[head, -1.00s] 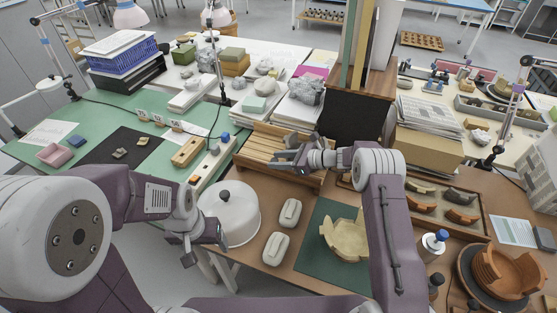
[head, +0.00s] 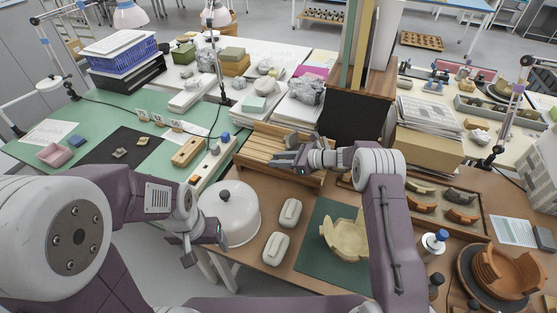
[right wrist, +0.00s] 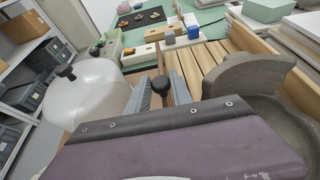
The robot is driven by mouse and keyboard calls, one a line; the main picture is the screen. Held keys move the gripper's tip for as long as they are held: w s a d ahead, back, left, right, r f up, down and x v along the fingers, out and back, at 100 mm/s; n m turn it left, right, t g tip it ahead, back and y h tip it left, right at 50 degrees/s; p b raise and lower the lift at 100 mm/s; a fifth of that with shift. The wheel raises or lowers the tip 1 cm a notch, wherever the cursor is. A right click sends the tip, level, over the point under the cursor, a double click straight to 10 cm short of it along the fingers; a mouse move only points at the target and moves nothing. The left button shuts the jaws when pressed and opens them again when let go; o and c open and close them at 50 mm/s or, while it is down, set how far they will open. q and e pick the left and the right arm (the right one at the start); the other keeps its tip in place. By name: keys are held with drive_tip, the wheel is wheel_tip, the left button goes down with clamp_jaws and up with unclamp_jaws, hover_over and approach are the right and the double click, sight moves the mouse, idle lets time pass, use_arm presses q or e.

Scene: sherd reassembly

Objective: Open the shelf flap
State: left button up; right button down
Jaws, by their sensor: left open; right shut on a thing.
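The slatted wooden shelf (head: 262,146) stands at the back of the brown bench, left of a dark upright panel. Its slats also show in the right wrist view (right wrist: 207,62). My right gripper (head: 278,160) is at the shelf's front. My left gripper (head: 207,246) is open and empty, beside the white dome.
A white domed cover (head: 230,212) stands left of the shelf's front. A sherd tray (head: 440,226) is at right. Bench space between dome and mat is narrow.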

idle(0.7)
drive_tip(key=s+n+b, duration=0.1)
drive_tip(key=b, duration=0.3)
drive_tip(key=s+a+f+n+t+b, duration=0.1)
drive_tip(key=s+b, duration=0.1)
drive_tip(key=b, duration=0.2)
drive_tip(key=s+a+f+n+t+b, duration=0.1)
drive_tip(key=n+b, duration=0.1)
drive_tip(key=b, duration=0.2)
drive_tip(key=shift+s+h, duration=0.4)
